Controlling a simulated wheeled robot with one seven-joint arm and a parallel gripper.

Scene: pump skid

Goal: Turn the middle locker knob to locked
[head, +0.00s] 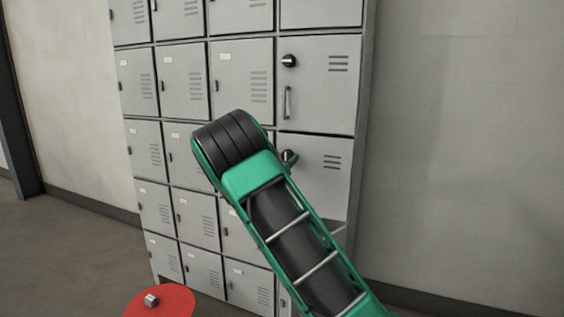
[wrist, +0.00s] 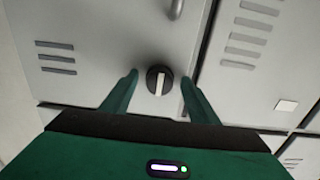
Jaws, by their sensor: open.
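The middle locker door (head: 318,170) is grey, in the right column, partly hidden behind my green arm. Its knob (wrist: 159,80) is round and black with a pale pointer bar, and shows clearly in the wrist view. The bar runs up and down in that view, roughly parallel to the door's side edge. My gripper (wrist: 160,77) is open, with one green finger on each side of the knob and a visible gap on both sides. Fingertip depth relative to the knob is hard to tell. In the head view my arm covers most of the gripper.
The upper locker door (head: 325,85) has a similar knob (head: 289,61) and a bar handle (head: 288,102). Smaller grey lockers (head: 183,80) fill the columns to the left. A red round surface (head: 165,304) holding a small grey object (head: 151,300) stands at lower left. Bare wall (head: 460,150) lies to the right.

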